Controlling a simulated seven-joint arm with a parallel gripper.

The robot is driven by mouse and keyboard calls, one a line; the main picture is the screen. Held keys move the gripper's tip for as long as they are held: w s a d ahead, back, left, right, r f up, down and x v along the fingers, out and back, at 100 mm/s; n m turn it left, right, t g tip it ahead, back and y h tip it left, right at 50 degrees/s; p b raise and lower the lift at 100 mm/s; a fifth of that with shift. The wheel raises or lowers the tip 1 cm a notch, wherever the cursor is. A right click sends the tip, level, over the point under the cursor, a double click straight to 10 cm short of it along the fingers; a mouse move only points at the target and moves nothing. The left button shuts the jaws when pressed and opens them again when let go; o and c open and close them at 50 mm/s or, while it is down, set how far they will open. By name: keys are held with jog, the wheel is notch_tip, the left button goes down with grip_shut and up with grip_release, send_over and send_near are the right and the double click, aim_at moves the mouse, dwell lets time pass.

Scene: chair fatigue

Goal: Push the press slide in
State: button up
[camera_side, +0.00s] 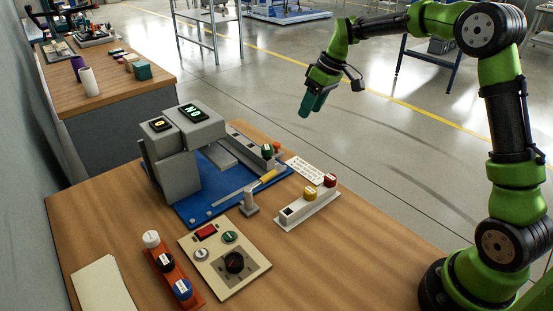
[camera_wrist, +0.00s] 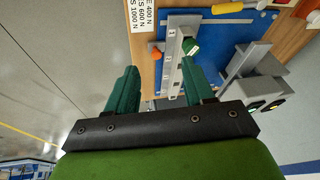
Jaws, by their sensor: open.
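The press (camera_side: 185,150) is a grey block machine on a blue baseplate (camera_side: 215,201). Its long grey slide (camera_side: 246,144) sticks out to the back right and carries a green knob (camera_side: 267,151). The slide (camera_wrist: 172,68) and green knob (camera_wrist: 190,46) also show in the wrist view. My gripper (camera_side: 309,105) has teal fingers and hangs in the air, right of and above the slide's outer end, apart from it. In the wrist view my gripper (camera_wrist: 159,72) is open with nothing held between its fingers. The slide's inner end is hidden by the press body.
A yellow-handled tool (camera_side: 262,182) lies on the baseplate. A pale rail with yellow and red weights (camera_side: 307,208), a printed card (camera_side: 305,170), a control box (camera_side: 225,258) and a red rack (camera_side: 173,278) stand on the wooden table. The air around my gripper is clear.

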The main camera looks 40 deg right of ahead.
jog(key=w+d+f+n, duration=0.1)
jog(key=w+d+n, duration=0.15)
jog(key=w, duration=0.25)
jog(key=n, duration=0.4)
send_near(277, 144)
jog(key=shift+y, duration=0.4)
jog(key=x, duration=0.8)
jog(key=shift+w+d+f, duration=0.1)
jog(key=shift+d+f, duration=0.15)
jog(key=shift+d, duration=0.1)
grip_shut()
